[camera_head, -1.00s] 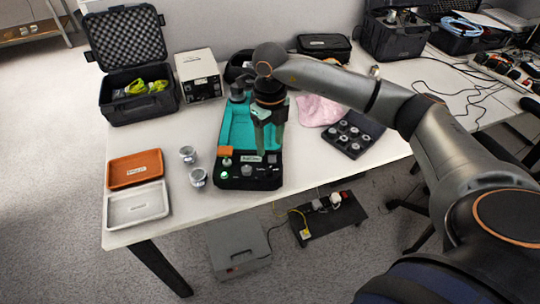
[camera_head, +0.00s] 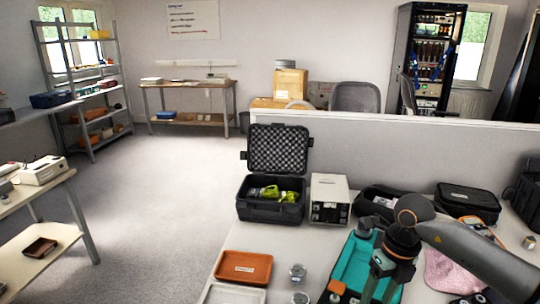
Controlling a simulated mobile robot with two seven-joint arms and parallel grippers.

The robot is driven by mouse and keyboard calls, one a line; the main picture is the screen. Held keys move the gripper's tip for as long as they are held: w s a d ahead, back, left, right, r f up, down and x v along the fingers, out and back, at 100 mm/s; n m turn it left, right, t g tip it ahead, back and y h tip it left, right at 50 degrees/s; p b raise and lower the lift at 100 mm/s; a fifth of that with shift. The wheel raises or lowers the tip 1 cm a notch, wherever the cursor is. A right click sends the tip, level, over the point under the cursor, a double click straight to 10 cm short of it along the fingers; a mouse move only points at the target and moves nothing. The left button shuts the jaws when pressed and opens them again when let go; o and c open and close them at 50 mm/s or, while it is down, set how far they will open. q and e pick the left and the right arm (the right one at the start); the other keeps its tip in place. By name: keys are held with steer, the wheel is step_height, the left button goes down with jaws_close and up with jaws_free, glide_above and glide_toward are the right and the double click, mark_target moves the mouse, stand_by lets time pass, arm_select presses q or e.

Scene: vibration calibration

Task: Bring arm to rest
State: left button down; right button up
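My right arm comes in from the right edge in the head view. Its gripper (camera_head: 386,280) points down over the teal tray (camera_head: 352,262) on the table, near the bottom edge of the picture. The fingers are small and dark there, so I cannot tell how far apart they are or whether they touch anything. My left arm and gripper are not in view.
Around the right arm stand an open black case (camera_head: 270,211), a white instrument box (camera_head: 329,201), an orange tray (camera_head: 244,267), metal cylinders (camera_head: 298,272), a pink cloth (camera_head: 450,273) and a black pouch (camera_head: 468,203). A low partition (camera_head: 400,150) runs behind the table. Open floor lies left.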

steer(key=s+a+f+g+y, duration=0.1)
steer(key=s+a+y, duration=0.25)
steer(key=a, duration=0.55)
steer(key=s+a+f+g+y, duration=0.1)
steer(key=s+a+y, duration=0.1)
steer(key=a+y, duration=0.5)
steer(key=a+r+m+t+y+p, duration=0.2)
steer(key=a+r+m+t+y, duration=0.55)
steer(key=a, duration=0.25)
steer(key=w+d+f+m+t+h+p, duration=0.1)
steer(key=d+f+m+t+h, duration=0.45)
steer(key=m, duration=0.45)
steer(key=w+d+f+m+t+h, duration=0.1)
steer(key=d+f+m+t+h, duration=0.4)
steer(key=m, duration=0.5)
steer(key=s+d+f+m+g+h, duration=0.3)
steer(key=s+f+m, duration=0.1)
steer(key=s+f, duration=0.3)
steer(key=s+d+f+m+g+h, duration=0.3)
steer(key=s+f+m, duration=0.1)
steer(key=s+f, duration=0.4)
steer(key=shift+s+d+f+m+g+h+p, duration=0.15)
steer(key=shift+f+m+g+h+p, duration=0.05)
steer(key=shift+m+g+h+p, duration=0.2)
